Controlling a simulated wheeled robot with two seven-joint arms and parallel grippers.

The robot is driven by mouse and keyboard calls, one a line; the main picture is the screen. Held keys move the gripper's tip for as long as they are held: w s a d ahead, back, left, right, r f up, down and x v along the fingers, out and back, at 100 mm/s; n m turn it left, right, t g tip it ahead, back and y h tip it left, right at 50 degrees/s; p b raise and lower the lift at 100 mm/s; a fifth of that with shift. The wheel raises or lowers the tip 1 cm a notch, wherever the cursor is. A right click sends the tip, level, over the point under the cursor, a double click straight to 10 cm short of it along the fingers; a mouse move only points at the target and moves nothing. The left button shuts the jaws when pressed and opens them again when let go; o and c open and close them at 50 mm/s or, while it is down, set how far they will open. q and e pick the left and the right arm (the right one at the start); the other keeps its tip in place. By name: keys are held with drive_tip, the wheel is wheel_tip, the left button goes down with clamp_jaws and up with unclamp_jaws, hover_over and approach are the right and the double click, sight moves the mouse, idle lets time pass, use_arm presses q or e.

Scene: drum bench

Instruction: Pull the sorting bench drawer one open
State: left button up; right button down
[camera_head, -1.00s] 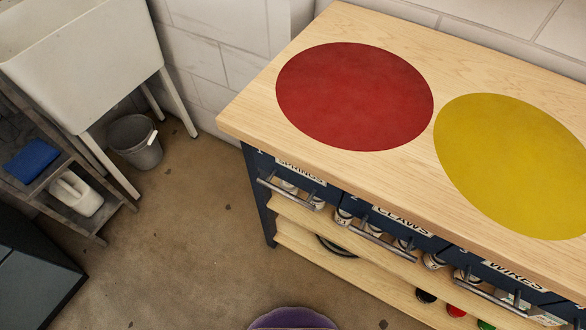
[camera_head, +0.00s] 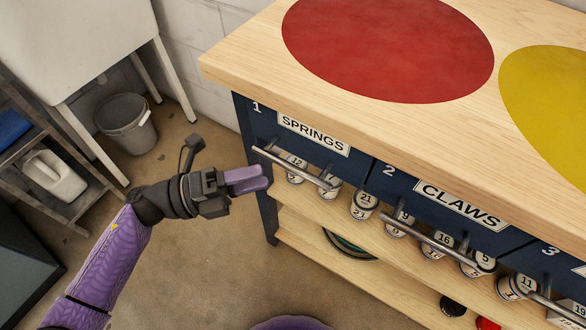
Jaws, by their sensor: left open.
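The sorting bench (camera_head: 400,120) has a wooden top and dark blue drawers. Drawer one (camera_head: 262,118), at the bench's left end, carries the number 1 and a SPRINGS label (camera_head: 313,134). It looks shut. Its grey bar handle (camera_head: 290,167) runs along the front below the label. My left gripper (camera_head: 262,181) is open and empty, with purple fingers pointing right. In the picture its fingertips lie just below and left of the handle's left end. I cannot tell whether they touch it. My right gripper is not in view.
Drawer two, labelled CLAWS (camera_head: 461,204), is to the right and has its own bar handle (camera_head: 430,240). Several numbered cans (camera_head: 364,204) stand on the shelf beneath the drawers. A grey bucket (camera_head: 128,125) and a white sink (camera_head: 85,45) are at left. Floor in front is clear.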

sight(293, 166)
use_arm(q)
drive_tip(key=x, duration=0.6)
drive_tip(key=shift+w+d+b, duration=0.1)
drive_tip(key=shift+d+b, duration=0.15)
drive_tip(key=shift+b, duration=0.15)
clamp_jaws()
idle(0.9)
